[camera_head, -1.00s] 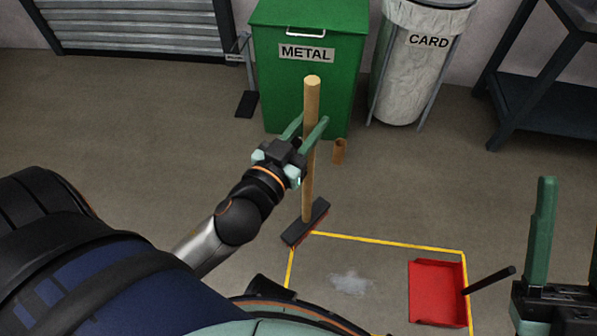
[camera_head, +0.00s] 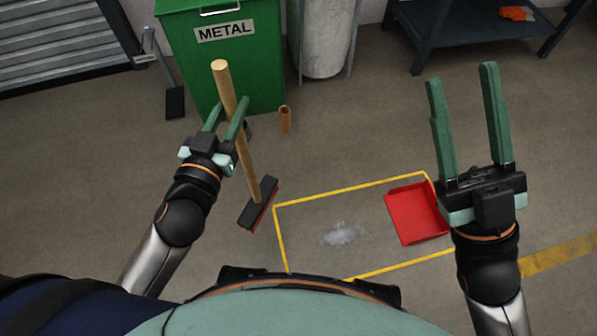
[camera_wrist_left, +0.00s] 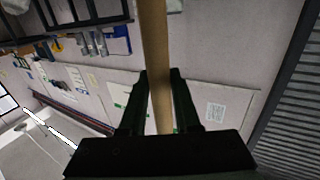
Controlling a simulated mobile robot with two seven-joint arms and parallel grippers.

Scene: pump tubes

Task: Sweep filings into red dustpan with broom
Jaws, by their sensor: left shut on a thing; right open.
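The broom (camera_head: 247,165) has a wooden handle and a dark head with reddish bristles. It leans a little, its head near the left corner of the yellow floor outline. My left gripper (camera_head: 224,117) is shut on the broom handle, which also crosses the left wrist view (camera_wrist_left: 156,60). A pale grey patch of filings (camera_head: 342,234) lies on the floor inside the outline. The red dustpan (camera_head: 416,213) lies at the outline's right side, its handle hidden behind my right arm. My right gripper (camera_head: 465,120) is open and empty, above and right of the dustpan.
A green METAL bin (camera_head: 232,75) stands behind the broom, with a small brown tube (camera_head: 285,119) on the floor beside it. A pale bin (camera_head: 325,45) and a dark shelf (camera_head: 470,38) stand further right. The floor inside the yellow outline (camera_head: 340,189) is otherwise clear.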

